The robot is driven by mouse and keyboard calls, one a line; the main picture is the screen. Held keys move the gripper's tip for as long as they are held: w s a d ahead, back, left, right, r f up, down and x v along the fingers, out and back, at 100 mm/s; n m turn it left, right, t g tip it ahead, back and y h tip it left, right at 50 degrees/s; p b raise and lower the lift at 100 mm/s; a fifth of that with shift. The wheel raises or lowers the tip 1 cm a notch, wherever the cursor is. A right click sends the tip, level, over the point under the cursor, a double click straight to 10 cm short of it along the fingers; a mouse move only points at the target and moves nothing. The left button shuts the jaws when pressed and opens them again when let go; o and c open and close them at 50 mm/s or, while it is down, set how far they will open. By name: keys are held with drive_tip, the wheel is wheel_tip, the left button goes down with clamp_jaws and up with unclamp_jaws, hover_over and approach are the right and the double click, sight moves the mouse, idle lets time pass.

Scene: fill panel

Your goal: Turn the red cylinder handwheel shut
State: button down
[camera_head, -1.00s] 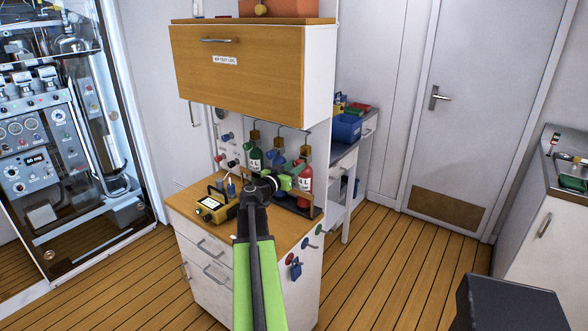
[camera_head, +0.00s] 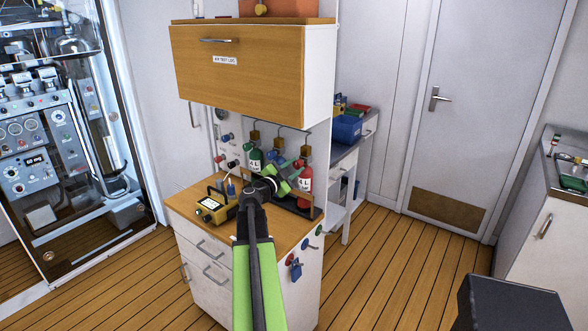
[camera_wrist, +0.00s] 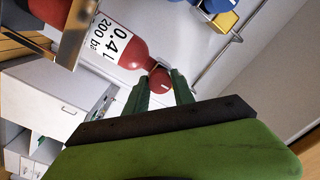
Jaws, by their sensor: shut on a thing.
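The red cylinder (camera_head: 306,186) stands upright at the right end of the row on the wooden counter, partly behind my gripper (camera_head: 292,172). In the wrist view the red cylinder (camera_wrist: 125,50) has a white label, and a red round handwheel (camera_wrist: 160,80) sits at its neck end. My gripper (camera_wrist: 160,86) has its two green fingers on either side of the handwheel, shut on it. In the head view the handwheel is hidden by my gripper.
A green cylinder (camera_head: 256,163) stands to the left, with small knobs on the panel beside it. A yellow instrument (camera_head: 213,208) sits on the counter. A wooden cabinet (camera_head: 240,75) overhangs the row. Brass blocks (camera_wrist: 221,25) and thin pipes are close to my gripper.

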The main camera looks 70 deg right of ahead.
drive_tip(key=shift+w+m, duration=0.1)
drive_tip(key=shift+m, duration=0.2)
idle(0.4)
